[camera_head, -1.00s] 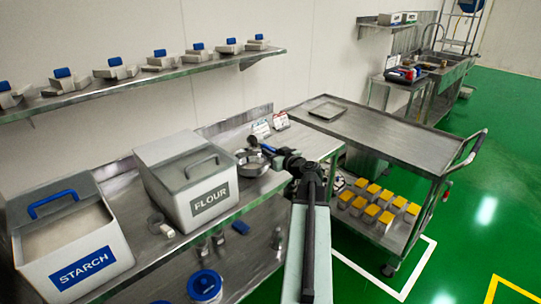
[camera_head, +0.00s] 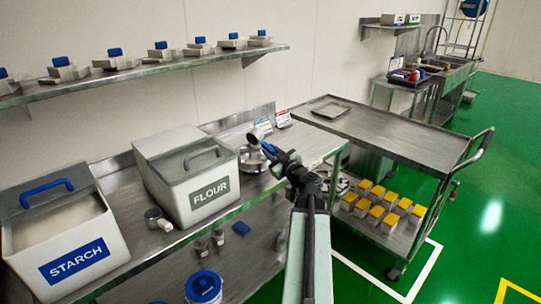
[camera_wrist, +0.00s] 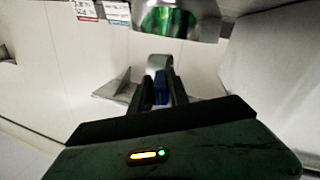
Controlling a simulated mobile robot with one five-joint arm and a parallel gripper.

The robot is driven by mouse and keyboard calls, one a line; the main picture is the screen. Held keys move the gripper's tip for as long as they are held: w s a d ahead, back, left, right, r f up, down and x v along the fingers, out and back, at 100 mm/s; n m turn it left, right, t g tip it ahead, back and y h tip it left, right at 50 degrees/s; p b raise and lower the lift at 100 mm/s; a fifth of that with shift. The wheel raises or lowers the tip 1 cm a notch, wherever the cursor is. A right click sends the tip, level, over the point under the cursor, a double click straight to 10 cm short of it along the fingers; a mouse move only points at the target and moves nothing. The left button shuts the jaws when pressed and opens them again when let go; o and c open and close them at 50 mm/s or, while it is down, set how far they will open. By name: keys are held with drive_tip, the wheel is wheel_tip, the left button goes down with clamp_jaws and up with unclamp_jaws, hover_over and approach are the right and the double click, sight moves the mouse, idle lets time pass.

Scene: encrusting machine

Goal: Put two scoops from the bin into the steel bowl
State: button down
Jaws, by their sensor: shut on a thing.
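My gripper (camera_head: 274,155) is shut on the blue handle (camera_head: 267,147) of a steel scoop (camera_head: 255,138). The scoop slants up to the left, above the steel bowl's right side in the head view. The handle (camera_wrist: 161,88) and scoop (camera_wrist: 158,62) also show in the wrist view; I cannot tell whether the scoop holds anything. The steel bowl (camera_head: 247,166) stands on the bench right of the flour bin, partly hidden by my arm.
Small signs (camera_head: 283,118) stand behind the bowl. A steel cart (camera_head: 385,135) with a tray (camera_head: 331,110) is at the right. A wall shelf (camera_head: 150,71) with several lidded containers hangs above the bench.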

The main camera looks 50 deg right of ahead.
drive_tip(key=shift+a+f+n+t+b, duration=0.15)
drive_tip(key=shift+f+n+t+b, duration=0.35)
drive_tip(key=shift+n+b, duration=0.5)
drive_tip(key=shift+a+r+n+b, duration=0.1)
drive_tip(key=shift+n+b, duration=0.2)
drive_tip(key=shift+b, duration=0.1)
idle(0.7)
